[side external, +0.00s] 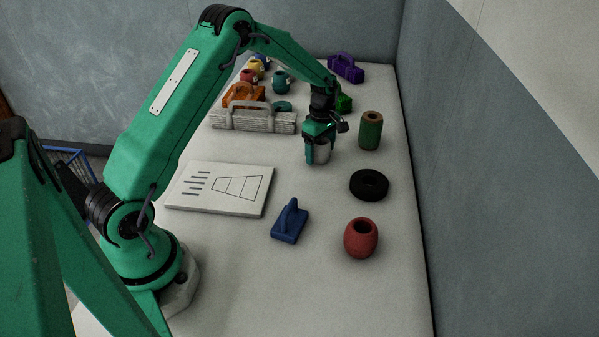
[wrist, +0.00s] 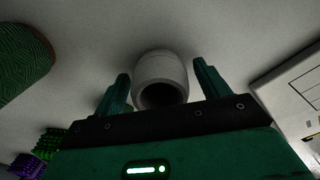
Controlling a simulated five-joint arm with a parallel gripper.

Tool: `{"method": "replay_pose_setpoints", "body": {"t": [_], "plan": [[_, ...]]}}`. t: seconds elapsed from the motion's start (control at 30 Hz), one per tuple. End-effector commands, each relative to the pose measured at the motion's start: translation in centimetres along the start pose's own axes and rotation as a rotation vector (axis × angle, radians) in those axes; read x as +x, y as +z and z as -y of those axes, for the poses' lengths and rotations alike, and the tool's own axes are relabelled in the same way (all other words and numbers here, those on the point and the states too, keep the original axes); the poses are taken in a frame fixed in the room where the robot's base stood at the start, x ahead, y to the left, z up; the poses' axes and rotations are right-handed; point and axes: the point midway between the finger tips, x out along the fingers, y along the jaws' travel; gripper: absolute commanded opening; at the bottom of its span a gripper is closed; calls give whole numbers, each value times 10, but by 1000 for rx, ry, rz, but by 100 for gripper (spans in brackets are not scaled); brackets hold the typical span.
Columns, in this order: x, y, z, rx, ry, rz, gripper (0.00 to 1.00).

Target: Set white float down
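The white float (wrist: 160,68), a barrel shape with a dark hole, stands between the two fingers of my gripper (wrist: 160,70) in the wrist view. A narrow gap shows between each finger and the float, so the gripper looks open around it. In the side view the white float (side external: 323,152) is low at the table, partly covered by my gripper (side external: 318,153). It looks upright and at the table surface, though its bottom contact is hard to see.
A green roller (side external: 370,131) stands right of the gripper, with a black ring (side external: 369,185) and red float (side external: 361,238) nearer. A blue tool (side external: 290,221) and white board (side external: 220,188) lie front left.

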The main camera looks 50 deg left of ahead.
Motion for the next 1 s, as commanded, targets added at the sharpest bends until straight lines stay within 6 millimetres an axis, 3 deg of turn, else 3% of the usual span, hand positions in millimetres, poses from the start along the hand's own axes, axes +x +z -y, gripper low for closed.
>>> {"method": "replay_pose_setpoints", "body": {"t": [0.47, 0.67, 1.0], "plan": [[-7, 0, 0, 0, 1, 0, 74], [-26, 0, 0, 0, 2, 0, 74], [-81, 0, -1, 0, 4, 0, 74]]}}
